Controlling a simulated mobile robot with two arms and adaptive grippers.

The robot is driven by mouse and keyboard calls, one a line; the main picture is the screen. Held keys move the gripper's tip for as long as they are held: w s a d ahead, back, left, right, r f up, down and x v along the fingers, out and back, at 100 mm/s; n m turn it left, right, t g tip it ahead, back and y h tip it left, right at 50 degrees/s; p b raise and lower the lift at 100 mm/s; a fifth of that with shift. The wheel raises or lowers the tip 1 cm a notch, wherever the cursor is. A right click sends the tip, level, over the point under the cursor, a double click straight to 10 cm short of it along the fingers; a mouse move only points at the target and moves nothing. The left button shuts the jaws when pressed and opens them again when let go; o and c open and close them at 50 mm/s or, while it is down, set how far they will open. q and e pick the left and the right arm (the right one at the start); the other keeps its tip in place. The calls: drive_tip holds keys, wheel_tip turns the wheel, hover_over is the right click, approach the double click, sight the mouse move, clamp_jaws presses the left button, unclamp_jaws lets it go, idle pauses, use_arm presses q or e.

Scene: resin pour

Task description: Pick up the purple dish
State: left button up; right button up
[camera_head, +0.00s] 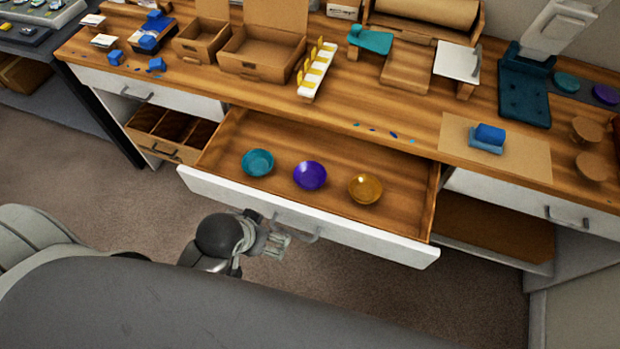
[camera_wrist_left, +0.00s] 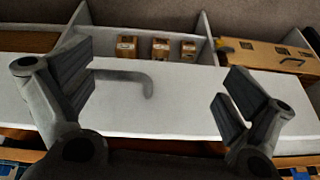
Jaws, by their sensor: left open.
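The purple dish (camera_head: 310,175) sits in the open drawer (camera_head: 225,160), in the middle of a row. A teal dish (camera_head: 258,162) is left of it and an amber dish (camera_head: 365,188) is right of it. My left gripper (camera_head: 277,243) is open and empty, in front of the drawer by its handle (camera_head: 297,229). In the left wrist view my open left gripper (camera_wrist_left: 160,92) has the white drawer front (camera_wrist_left: 180,110) and the handle (camera_wrist_left: 135,78) between its fingers; I cannot tell whether it touches them. The dishes do not show there. My right gripper is not in view.
The wooden worktop (camera_head: 350,110) above the drawer holds boxes, a white rack (camera_head: 318,70) with yellow pieces, and a blue block (camera_head: 489,135) on a tan sheet. Blue chips lie near its front edge. The drawer has bare room around the dishes.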

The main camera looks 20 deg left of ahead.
use_arm(q)
drive_tip(key=w+d+r+t+h, duration=0.1)
drive_tip(key=w+d+r+t, duration=0.25)
drive_tip(key=w+r, duration=0.4)
drive_tip(key=w+d+r+t+h, duration=0.1)
drive_tip(key=w+d+r+t, duration=0.2)
drive_tip(key=w+r+t, duration=0.35)
drive_tip(key=w+d+r+t, duration=0.3)
drive_tip(key=w+r, duration=0.4)
drive_tip(key=r, duration=0.2)
drive_tip(key=d+r+m+t+h, duration=0.2)
drive_tip(key=d+r+m+h, duration=0.2)
drive_tip(key=d+r+h, duration=0.35)
drive_tip(key=s+d+m+g+h, duration=0.5)
drive_tip(key=d+m+g+h, duration=0.55)
drive_tip(key=d+m, duration=0.2)
drive_tip(key=g+y, duration=0.9)
drive_tip(key=y, duration=1.1)
hover_over(310, 178)
wheel_tip(310, 178, down, 28)
drive_tip(key=shift+s+f, duration=0.1)
drive_tip(key=shift+f, duration=0.15)
drive_tip(key=shift+f+p, duration=0.4)
drive_tip(key=shift+f, duration=2.55)
drive_tip(key=c, duration=1.1)
